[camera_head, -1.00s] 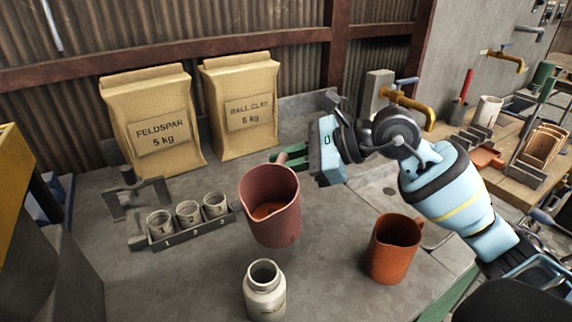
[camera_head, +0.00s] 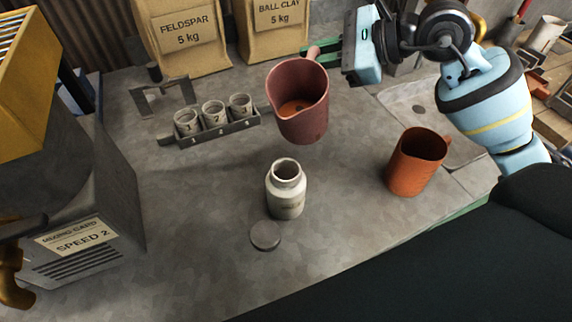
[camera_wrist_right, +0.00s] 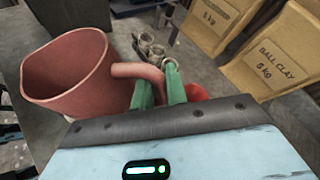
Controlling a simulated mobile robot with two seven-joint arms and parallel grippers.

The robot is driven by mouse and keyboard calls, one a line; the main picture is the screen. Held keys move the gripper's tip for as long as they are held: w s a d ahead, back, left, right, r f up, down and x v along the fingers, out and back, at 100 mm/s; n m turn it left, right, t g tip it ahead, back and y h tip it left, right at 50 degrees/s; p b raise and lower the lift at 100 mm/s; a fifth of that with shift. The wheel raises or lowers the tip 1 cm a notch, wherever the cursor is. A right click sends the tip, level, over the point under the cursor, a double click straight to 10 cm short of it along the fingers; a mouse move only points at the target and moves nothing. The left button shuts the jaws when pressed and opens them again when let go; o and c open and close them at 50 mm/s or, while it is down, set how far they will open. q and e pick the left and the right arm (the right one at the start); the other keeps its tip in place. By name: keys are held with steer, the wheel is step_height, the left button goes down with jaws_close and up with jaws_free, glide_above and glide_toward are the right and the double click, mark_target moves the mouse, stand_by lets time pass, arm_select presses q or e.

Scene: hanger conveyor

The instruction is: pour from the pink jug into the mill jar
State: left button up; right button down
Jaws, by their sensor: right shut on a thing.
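The pink jug (camera_head: 302,112) is held up off the bench, roughly upright, with some orange-brown contents showing low inside. My right gripper (camera_head: 322,50) is shut on its handle; the right wrist view shows the green fingers (camera_wrist_right: 160,90) closed around the handle of the pink jug (camera_wrist_right: 75,75). The mill jar (camera_head: 286,193), pale with an open dark mouth, stands upright on the bench, nearer than the jug and slightly left of it. A grey round lid (camera_head: 265,236) lies flat in front of the jar. My left gripper is not in view.
An orange jug (camera_head: 417,162) stands to the right of the jar. A rack (camera_head: 215,134) with three numbered cups is at the left. Feldspar (camera_head: 188,35) and ball clay (camera_head: 270,25) bags stand behind. A grey machine (camera_head: 80,190) with a "speed 2" card is far left.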

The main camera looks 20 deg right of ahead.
steer(key=shift+r+n, duration=0.3)
steer(key=shift+r, duration=0.05)
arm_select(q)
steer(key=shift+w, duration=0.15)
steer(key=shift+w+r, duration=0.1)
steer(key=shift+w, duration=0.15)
arm_select(e)
steer(key=shift+r+t, duration=0.15)
steer(key=shift+t, duration=0.15)
steer(key=shift+s+r+n, duration=0.1)
steer(key=shift+r+n, duration=0.1)
steer(key=shift+n, duration=0.1)
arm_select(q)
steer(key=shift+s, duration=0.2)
arm_select(e)
steer(key=shift+a+h, duration=0.1)
steer(key=shift+h, duration=0.2)
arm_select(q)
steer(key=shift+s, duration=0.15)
arm_select(e)
steer(key=shift+r, duration=0.15)
